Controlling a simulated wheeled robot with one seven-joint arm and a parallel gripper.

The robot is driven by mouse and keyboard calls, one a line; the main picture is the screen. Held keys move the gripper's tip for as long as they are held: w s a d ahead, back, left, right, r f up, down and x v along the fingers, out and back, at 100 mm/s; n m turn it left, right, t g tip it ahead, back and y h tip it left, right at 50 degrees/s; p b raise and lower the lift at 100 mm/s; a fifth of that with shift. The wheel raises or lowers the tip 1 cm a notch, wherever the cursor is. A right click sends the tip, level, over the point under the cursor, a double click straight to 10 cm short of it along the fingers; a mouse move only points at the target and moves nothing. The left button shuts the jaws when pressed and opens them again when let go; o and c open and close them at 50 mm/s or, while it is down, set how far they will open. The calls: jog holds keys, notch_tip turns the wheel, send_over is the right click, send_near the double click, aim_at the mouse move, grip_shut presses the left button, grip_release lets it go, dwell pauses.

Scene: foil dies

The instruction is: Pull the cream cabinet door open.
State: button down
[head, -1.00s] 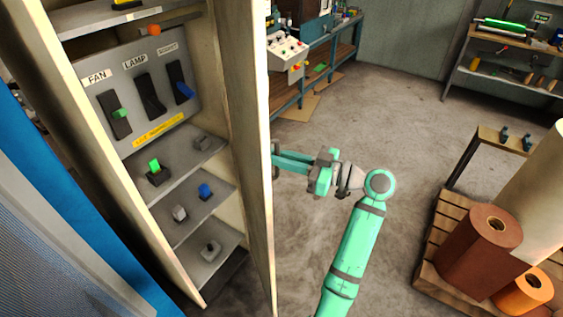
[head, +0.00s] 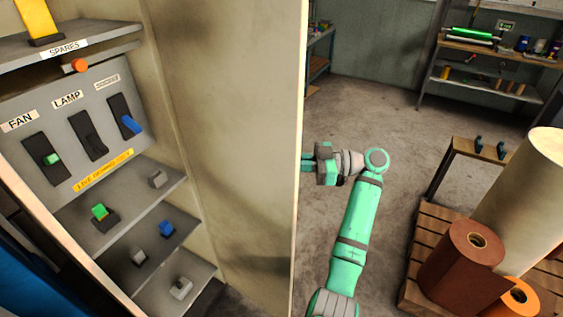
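The cream cabinet door (head: 235,130) stands open, its pale inner face turned toward me. Its free edge runs top to bottom near the middle of the picture. The cabinet interior shows at the left, with a FAN, LAMP and third-switch panel (head: 75,115) above shelves. My gripper (head: 308,163) is just right of the door's free edge, on the door's outer side. Its fingertips are hidden behind the door, as is any handle. I cannot tell whether the gripper is open or touches the door.
Inside the cabinet, several small switches and blocks sit on the lower shelves (head: 120,190). At the right, a wooden pallet (head: 415,262) holds brown and orange rolls. A small bench (head: 475,150) and a shelf rack (head: 480,80) stand behind. The concrete floor (head: 390,115) between is clear.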

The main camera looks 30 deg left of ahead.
jog(key=shift+w+a+f, duration=0.1)
jog(key=shift+s+a, duration=0.3)
jog(key=shift+a, duration=0.05)
jog(key=c, duration=1.8)
grip_release()
jog(key=shift+w, duration=0.1)
jog(key=shift+w+d, duration=0.1)
jog(key=shift+d, duration=0.35)
jog(key=v, duration=1)
jog(key=shift+w+d, duration=0.15)
jog(key=shift+d, duration=0.1)
jog(key=shift+w, duration=0.15)
